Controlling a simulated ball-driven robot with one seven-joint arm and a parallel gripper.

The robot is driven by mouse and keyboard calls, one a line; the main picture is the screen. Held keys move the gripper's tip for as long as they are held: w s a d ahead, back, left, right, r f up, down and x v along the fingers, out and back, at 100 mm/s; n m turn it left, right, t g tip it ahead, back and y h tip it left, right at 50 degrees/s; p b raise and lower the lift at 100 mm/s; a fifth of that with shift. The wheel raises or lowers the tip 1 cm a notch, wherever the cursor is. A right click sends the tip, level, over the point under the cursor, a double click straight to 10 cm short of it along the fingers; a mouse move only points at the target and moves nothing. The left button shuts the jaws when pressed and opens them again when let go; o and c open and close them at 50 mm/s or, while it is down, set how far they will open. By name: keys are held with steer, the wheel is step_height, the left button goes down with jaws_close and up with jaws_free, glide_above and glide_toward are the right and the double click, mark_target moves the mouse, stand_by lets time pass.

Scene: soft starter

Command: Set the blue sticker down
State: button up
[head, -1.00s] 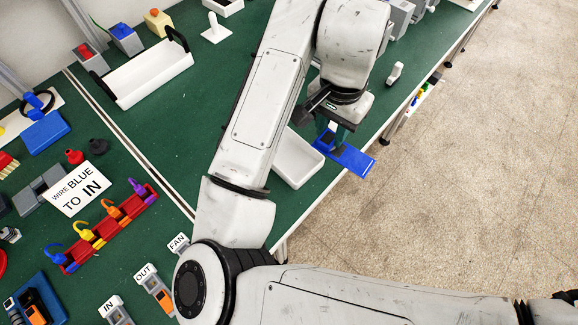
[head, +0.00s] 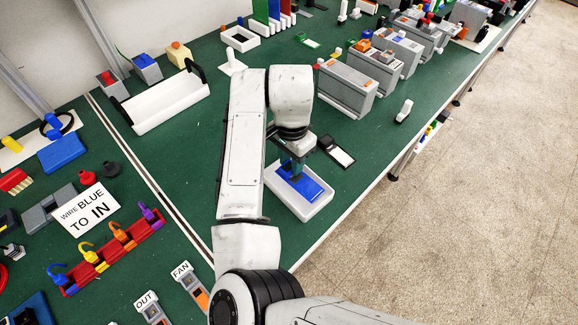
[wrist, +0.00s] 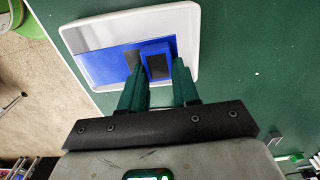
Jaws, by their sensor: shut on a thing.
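The blue sticker (head: 312,189) is a flat blue plate, and in the wrist view (wrist: 102,66) a raised blue block with a dark face stands on it. My gripper (wrist: 156,72) has its green fingers on either side of that block, shut on it. In the head view, my gripper (head: 293,170) points down over a shallow white tray (head: 319,208). The sticker lies within the tray's outline in both views. I cannot tell whether it touches the tray floor (wrist: 117,34). My fingers and wrist hide part of the sticker.
A small black-and-white item (head: 337,151) lies just beyond the tray, and a white upright piece (head: 404,111) stands to the right. Grey modules (head: 347,88) line the back right. The table's edge (head: 352,208) runs close to the tray's right side.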

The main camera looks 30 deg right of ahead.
steer(key=shift+w+a+f, duration=0.1)
steer(key=shift+w+f, duration=0.1)
steer(key=shift+f, duration=0.1)
steer(key=shift+w+f+p, duration=0.15)
steer(key=shift+f+p, duration=0.25)
steer(key=shift+f, duration=1.25)
steer(key=shift+f, duration=0.15)
steer(key=o, duration=1)
steer(key=shift+o, duration=0.2)
step_height(320, 180, up, 12)
steer(key=p, duration=0.9)
